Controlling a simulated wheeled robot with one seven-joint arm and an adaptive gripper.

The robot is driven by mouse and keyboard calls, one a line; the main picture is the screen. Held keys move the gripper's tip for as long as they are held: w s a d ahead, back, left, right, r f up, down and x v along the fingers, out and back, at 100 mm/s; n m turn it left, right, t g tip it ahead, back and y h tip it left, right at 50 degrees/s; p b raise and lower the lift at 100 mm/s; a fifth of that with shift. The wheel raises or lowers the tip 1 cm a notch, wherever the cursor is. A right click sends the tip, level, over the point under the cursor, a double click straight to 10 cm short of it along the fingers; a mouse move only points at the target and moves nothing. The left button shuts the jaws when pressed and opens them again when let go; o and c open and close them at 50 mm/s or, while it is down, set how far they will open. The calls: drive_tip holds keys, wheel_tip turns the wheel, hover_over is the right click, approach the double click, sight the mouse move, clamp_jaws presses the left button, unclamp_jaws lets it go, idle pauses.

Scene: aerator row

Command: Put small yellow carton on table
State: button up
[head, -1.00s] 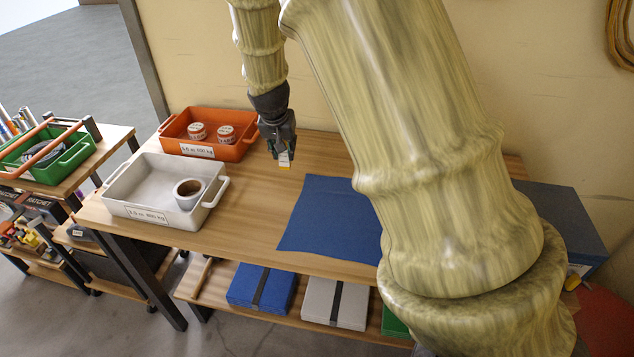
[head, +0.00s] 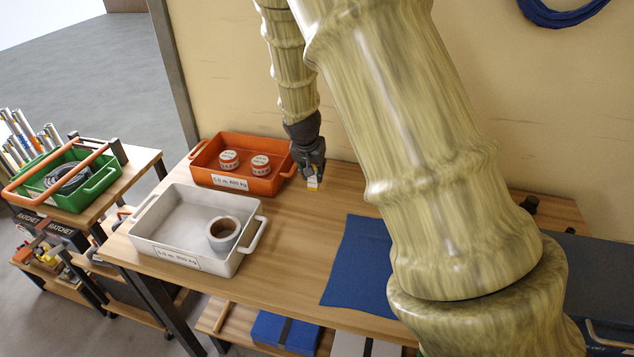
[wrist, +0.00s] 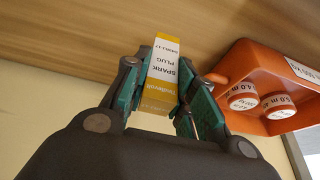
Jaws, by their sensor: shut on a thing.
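The small yellow carton (wrist: 162,75) has a white band with "SPARK PLUG" lettering and is held between the green-padded fingers of my gripper (wrist: 160,100) in the wrist view. In the head view my gripper (head: 312,172) points down over the wooden table (head: 290,235), just right of the orange tray, with the carton (head: 313,184) showing at its tips. The carton is at or close above the tabletop; I cannot tell whether it touches. The table fills the upper part of the wrist view (wrist: 80,30).
The orange tray (head: 240,182) holds two tape rolls (head: 261,165). A blue mat (head: 358,262) lies to the right. Bare wood lies between trays and mat. A wall stands behind the table.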

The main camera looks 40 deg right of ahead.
sight(312, 180)
drive_tip(key=shift+f, duration=1)
drive_tip(key=shift+f+p, duration=0.75)
drive_tip(key=shift+f, duration=1)
drive_tip(key=shift+f, duration=0.1)
drive_tip(key=o, duration=1)
drive_tip(key=shift+o, duration=0.2)
drive_tip(key=b+v, duration=0.3)
drive_tip(key=v, duration=0.9)
drive_tip(key=shift+b, duration=0.4)
drive_tip(key=shift+d, duration=0.1)
